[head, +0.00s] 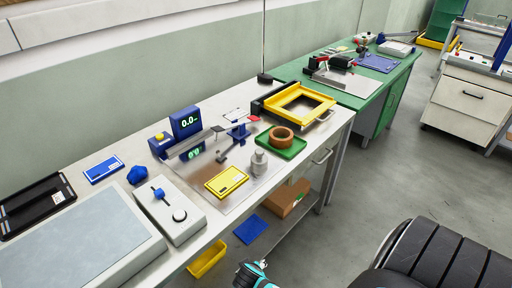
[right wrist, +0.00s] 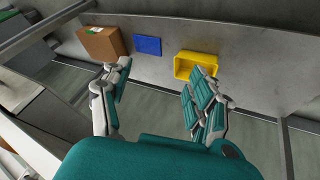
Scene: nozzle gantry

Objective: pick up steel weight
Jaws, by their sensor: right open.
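The steel weight (head: 260,162) is a grey cylinder with a narrower knob on top. It stands upright on the workbench in the head view, near the bench's front edge. It is not seen in the right wrist view. My right gripper (right wrist: 160,75) is open and empty, its two teal-padded fingers spread apart above the floor and the bench's lower shelf. Part of a teal and white gripper, seemingly the right one, shows at the bottom of the head view (head: 255,275), in front of the bench and well away from the weight. My left gripper is not in view.
A green tray (head: 296,150) with a brown ring (head: 281,139) sits right behind the weight. A yellow card (head: 226,181) lies to its left, and a blue scale display (head: 185,122) stands further back. A cardboard box (right wrist: 103,42) and yellow bin (right wrist: 194,65) sit on the lower shelf.

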